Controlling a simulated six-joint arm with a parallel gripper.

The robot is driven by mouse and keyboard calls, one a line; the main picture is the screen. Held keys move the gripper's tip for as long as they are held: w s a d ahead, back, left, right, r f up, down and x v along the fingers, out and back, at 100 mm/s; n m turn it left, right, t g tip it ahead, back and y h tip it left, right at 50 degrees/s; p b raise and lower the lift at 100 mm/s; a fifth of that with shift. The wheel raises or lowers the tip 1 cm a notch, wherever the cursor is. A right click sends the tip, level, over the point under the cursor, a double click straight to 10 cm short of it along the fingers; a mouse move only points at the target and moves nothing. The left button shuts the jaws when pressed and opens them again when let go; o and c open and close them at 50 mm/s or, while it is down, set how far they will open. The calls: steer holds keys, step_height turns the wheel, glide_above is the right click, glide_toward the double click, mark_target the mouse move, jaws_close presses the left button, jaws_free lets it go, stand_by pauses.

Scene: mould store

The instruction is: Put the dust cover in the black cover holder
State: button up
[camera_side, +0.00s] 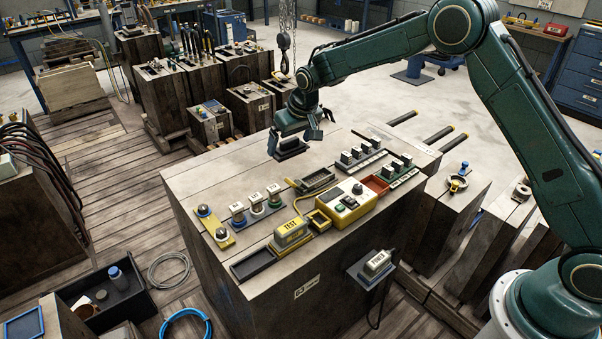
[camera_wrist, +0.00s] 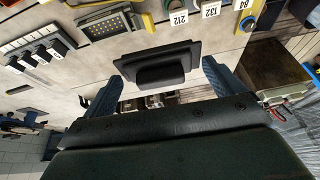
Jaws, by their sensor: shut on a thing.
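The dust cover (camera_wrist: 160,74) is a black rectangular plate with a raised grip block, seen in the wrist view between two blue fingers. My gripper (camera_wrist: 162,65) is shut on it. In the side view, my gripper (camera_side: 290,141) is at the back left of the wooden block top, with the dark cover (camera_side: 291,154) below it. Whether the cover touches the wood is unclear. A black rectangular tray (camera_side: 252,265), which looks like the black cover holder, lies empty at the block's front left corner.
A hook on a chain (camera_side: 284,45) hangs behind my gripper. The wood around my gripper is clear.

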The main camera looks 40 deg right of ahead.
steer(key=s+a+f, duration=0.2)
steer(key=a, duration=0.3)
steer(key=s+a+f, duration=0.2)
steer(key=a, duration=0.4)
steer(key=shift+s+f, duration=0.25)
steer(key=shift+f, duration=0.05)
steer(key=s+a+f, duration=0.1)
steer(key=s+a, duration=0.1)
steer(key=a, duration=0.1)
steer(key=s+a+f, duration=0.2)
steer(key=s+a, duration=0.1)
steer(key=s+a+f, duration=0.1)
steer(key=s+a, duration=0.2)
steer(key=a, duration=0.1)
steer(key=shift+f, duration=0.25)
steer(key=shift+c, duration=1.4)
steer(key=shift+f, duration=0.25)
steer(key=shift+f, duration=2.5)
steer(key=shift+r, duration=0.1)
